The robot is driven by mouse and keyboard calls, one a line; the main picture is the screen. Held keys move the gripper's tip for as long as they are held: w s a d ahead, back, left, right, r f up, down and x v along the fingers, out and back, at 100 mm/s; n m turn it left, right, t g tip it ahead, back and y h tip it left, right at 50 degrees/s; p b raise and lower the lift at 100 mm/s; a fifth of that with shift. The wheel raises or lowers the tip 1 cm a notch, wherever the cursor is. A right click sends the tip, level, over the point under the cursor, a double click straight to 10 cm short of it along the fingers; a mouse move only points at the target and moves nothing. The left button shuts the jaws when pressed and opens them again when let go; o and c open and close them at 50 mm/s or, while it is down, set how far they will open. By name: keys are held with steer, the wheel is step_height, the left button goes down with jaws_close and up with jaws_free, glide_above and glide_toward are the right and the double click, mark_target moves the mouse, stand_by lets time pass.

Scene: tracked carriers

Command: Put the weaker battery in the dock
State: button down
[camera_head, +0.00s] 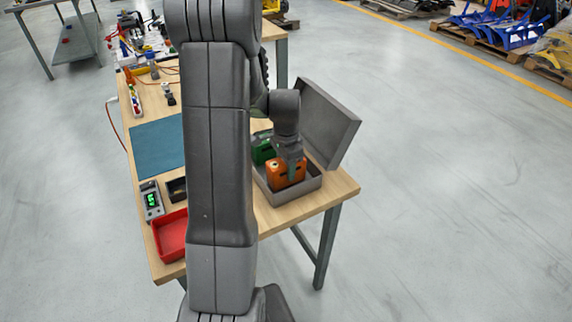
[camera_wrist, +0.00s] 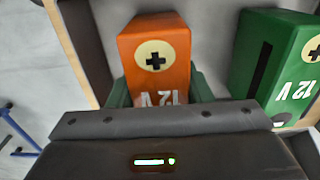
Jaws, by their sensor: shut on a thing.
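An orange 12 V battery (camera_head: 286,173) is at the open grey case (camera_head: 292,197) on the right end of the workbench. My gripper (camera_head: 290,158) is shut on it from above. In the wrist view the orange battery (camera_wrist: 156,62) sits between my fingers, its plus mark showing. I cannot tell whether it touches the case floor. A green 12 V battery (camera_head: 263,150) is beside it in the case, partly hidden by my arm; it also shows in the wrist view (camera_wrist: 281,62). A small black holder (camera_head: 177,189), possibly the dock, is partly hidden behind my arm. Neither battery's charge is readable.
The case's lid (camera_head: 327,122) stands open at the right. A meter (camera_head: 152,200) with a green display, a red tray (camera_head: 169,236) and a blue mat (camera_head: 157,146) lie on the left side of the bench (camera_head: 341,187). Tools and cables clutter its far end.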

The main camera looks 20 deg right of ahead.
steer(key=c, duration=0.7)
jaws_free()
step_height(320, 180, up, 12)
steer(key=shift+r, duration=0.1)
